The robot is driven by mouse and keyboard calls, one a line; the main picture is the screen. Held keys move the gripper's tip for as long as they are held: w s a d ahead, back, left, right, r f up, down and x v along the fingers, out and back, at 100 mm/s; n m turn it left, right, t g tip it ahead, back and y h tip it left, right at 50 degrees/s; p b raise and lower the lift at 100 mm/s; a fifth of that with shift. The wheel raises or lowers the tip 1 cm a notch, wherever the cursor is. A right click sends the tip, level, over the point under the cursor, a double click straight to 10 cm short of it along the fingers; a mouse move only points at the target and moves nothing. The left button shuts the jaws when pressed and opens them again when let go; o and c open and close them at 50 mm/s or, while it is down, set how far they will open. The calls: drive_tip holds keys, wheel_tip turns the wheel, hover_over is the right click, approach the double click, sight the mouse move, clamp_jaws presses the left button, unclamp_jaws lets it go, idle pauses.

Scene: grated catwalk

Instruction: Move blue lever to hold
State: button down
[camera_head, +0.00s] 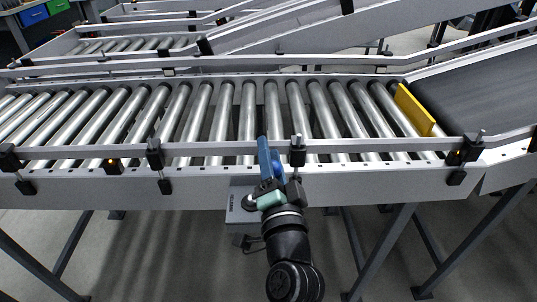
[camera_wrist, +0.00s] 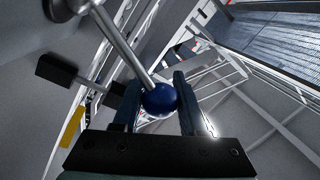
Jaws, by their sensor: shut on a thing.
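The lever shows in the wrist view as a metal rod with a round blue knob (camera_wrist: 160,98) at its end. The knob sits between the two fingers of my gripper (camera_wrist: 157,103), which is shut on it. In the head view, my gripper (camera_head: 276,172) is at the front rail of the conveyor, and the blue knob (camera_head: 279,168) shows partly between the fingers. A grey box (camera_head: 238,212) with a dark label hangs below the rail, just left of my gripper. Its lettering is too small to read surely, and my gripper hides part of the box.
A roller conveyor (camera_head: 190,110) runs across the view behind its front rail (camera_head: 80,152). A yellow plate (camera_head: 414,110) stands across the rollers at right, before a dark belt (camera_head: 480,85). Black rail clamps (camera_head: 297,150) sit close to my gripper. Slanted legs (camera_head: 385,250) stand below right.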

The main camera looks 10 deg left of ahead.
drive_tip(key=shift+c, duration=2.3)
unclamp_jaws()
drive_tip(key=b+v, duration=0.1)
drive_tip(key=v, duration=1.2)
